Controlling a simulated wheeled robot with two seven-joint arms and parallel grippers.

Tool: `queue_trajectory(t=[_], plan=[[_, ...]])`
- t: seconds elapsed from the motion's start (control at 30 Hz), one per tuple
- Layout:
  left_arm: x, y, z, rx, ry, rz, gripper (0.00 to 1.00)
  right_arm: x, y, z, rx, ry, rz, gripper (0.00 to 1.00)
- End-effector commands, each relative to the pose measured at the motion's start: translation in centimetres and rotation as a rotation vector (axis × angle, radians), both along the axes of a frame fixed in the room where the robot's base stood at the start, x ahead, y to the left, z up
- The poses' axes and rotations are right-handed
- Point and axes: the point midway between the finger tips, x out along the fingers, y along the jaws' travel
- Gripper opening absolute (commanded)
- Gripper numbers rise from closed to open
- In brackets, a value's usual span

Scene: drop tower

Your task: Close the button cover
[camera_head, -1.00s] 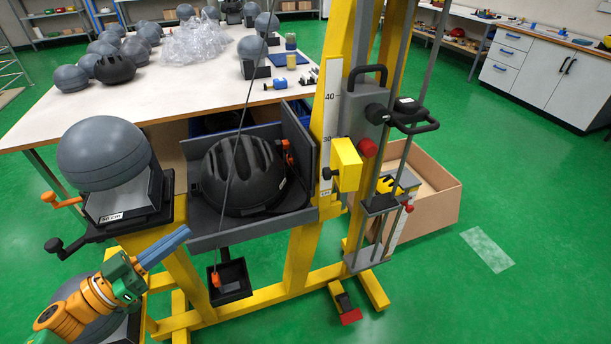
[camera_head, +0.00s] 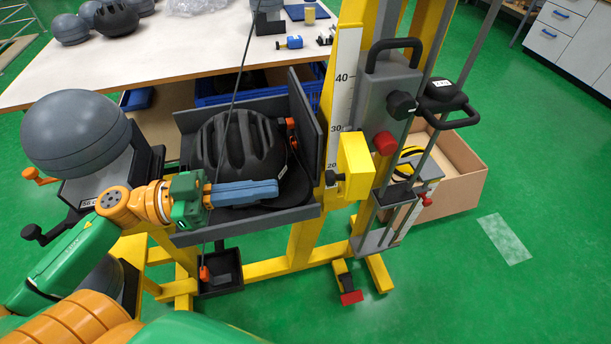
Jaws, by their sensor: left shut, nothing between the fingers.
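My left gripper (camera_head: 272,190), with blue fingers, is shut and empty. It points right, in front of the black helmet (camera_head: 238,150) in the grey tray of the yellow tower. A yellow block (camera_head: 354,166) on the tower's scale post is to the right of the fingertips, with a gap between them in the picture. A red knob (camera_head: 385,143) sits beside the block. Behind the thin rods is a small yellow-and-black part (camera_head: 409,153), partly hidden. I cannot tell for sure which part is the button cover. My right gripper is not in view.
A grey ball (camera_head: 75,130) rests on a stand at the left. The grey tray's right wall (camera_head: 308,120) stands between helmet and scale post. A thin cable crosses in front of the helmet. A cardboard box (camera_head: 465,180) stands behind the rods. The floor at the right is open.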

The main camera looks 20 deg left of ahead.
Motion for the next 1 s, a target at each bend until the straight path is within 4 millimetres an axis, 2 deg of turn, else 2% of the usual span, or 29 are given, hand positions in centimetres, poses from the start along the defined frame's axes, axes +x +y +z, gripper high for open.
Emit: queue_trajectory(t=[0.2, 0.4, 0.83, 1.0], plan=[[2.0, -3.9, 0.4, 0.0, -0.006, -0.002, 0.0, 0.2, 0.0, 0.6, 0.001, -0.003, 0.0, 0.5], [3.1, -5.9, 0.4, -0.001, -0.003, 0.001, 0.0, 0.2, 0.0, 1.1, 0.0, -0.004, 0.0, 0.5], [3.2, -6.2, 0.2, 0.0, -0.001, 0.002, 0.0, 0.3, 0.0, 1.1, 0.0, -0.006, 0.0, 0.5], [3.3, -6.3, 0.5, 0.0, 0.0, 0.016, 0.0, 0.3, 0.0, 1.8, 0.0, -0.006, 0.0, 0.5]])
